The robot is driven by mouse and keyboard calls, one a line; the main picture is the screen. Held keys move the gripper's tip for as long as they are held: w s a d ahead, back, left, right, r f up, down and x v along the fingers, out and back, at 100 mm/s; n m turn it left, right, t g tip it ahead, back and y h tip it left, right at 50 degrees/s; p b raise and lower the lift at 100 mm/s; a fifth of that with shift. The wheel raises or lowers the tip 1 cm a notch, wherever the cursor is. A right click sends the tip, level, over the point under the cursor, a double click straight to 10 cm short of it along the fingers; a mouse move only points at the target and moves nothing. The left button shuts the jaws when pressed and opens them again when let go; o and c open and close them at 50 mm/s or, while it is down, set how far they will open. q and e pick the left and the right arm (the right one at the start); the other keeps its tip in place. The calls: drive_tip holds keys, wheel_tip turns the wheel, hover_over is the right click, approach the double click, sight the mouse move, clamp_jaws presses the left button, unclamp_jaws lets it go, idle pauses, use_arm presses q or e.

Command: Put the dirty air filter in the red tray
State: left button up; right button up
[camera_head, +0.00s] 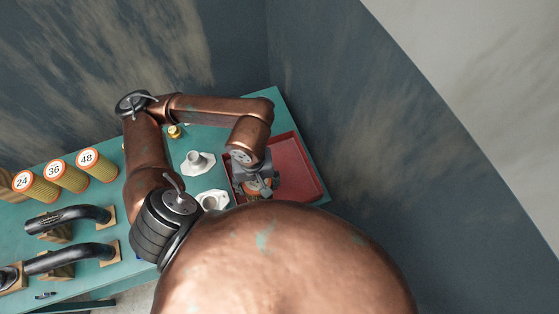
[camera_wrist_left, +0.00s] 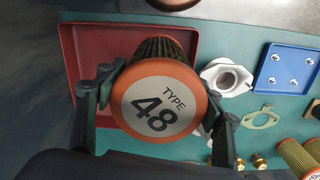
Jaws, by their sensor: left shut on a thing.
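My left gripper (camera_wrist_left: 155,105) is shut on an air filter (camera_wrist_left: 155,95) with an orange rim, a white face marked "TYPE 48" and dark brown, dirty-looking pleats. The filter is held over the red tray (camera_wrist_left: 85,40), near the tray's edge, in the left wrist view. In the head view the left gripper (camera_head: 257,182) is over the left part of the red tray (camera_head: 298,165), with the filter mostly hidden beneath it. I cannot tell whether the filter touches the tray floor. My right gripper is not in view.
Yellow filters marked 24 (camera_head: 37,187), 36 (camera_head: 66,177) and 48 (camera_head: 98,165) stand at the left of the teal table. Black pipes (camera_head: 68,218) lie on wooden blocks. White fittings (camera_head: 198,162) sit left of the tray, and a blue plate (camera_wrist_left: 287,70) shows beyond them.

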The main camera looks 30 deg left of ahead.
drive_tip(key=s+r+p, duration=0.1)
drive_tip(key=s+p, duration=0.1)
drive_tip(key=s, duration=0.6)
use_arm(q)
drive_tip(key=w+a+f+p, duration=0.1)
drive_tip(key=w+a+f, duration=0.1)
drive_tip(key=w+f, duration=0.9)
wheel_tip(320, 180, down, 2)
drive_tip(key=shift+w+a, duration=0.3)
drive_tip(key=shift+a, duration=0.1)
drive_tip(key=o, duration=1)
drive_tip(key=shift+o, duration=1)
drive_tip(key=shift+s, duration=0.1)
drive_tip(key=shift+o, duration=1)
drive_tip(key=shift+r, duration=0.1)
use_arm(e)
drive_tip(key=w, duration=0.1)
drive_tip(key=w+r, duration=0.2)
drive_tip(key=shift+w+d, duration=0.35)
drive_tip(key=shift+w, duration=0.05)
